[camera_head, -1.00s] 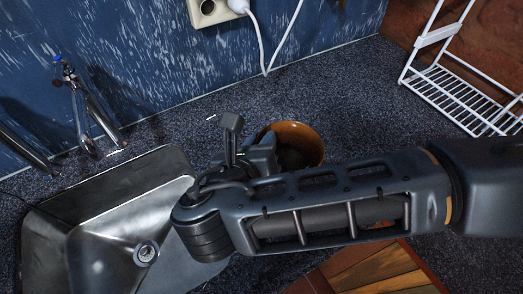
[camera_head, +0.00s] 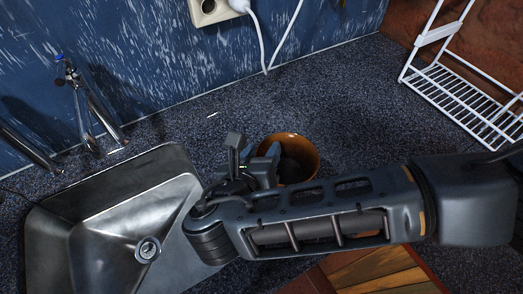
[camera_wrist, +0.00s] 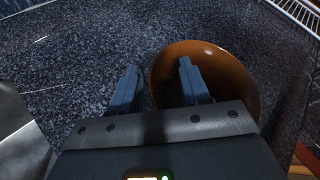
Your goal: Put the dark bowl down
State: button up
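The dark bowl (camera_head: 308,142) has a brown-orange rim and a dark inside. It is upright at the counter, right of the sink, and my arm hides its lower part in the head view. In the wrist view, the bowl (camera_wrist: 238,82) is under my gripper (camera_wrist: 158,84). The fingers are apart, one left of the bowl's wall and one over its inside. A gap shows between the left finger and the rim. In the head view my gripper (camera_head: 256,158) is at the bowl's left side. I cannot tell whether the base touches the counter.
A metal sink (camera_head: 110,205) with a faucet (camera_head: 95,115) is at left. A white wire rack (camera_head: 460,95) stands at right. A wooden board (camera_head: 375,272) lies in front, partly under my arm. The speckled counter (camera_head: 350,90) is clear behind the bowl.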

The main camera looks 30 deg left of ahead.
jog(key=p+v, duration=0.2)
jog(key=v, duration=1)
jog(key=shift+p, duration=0.3)
jog(key=shift+r, duration=0.1)
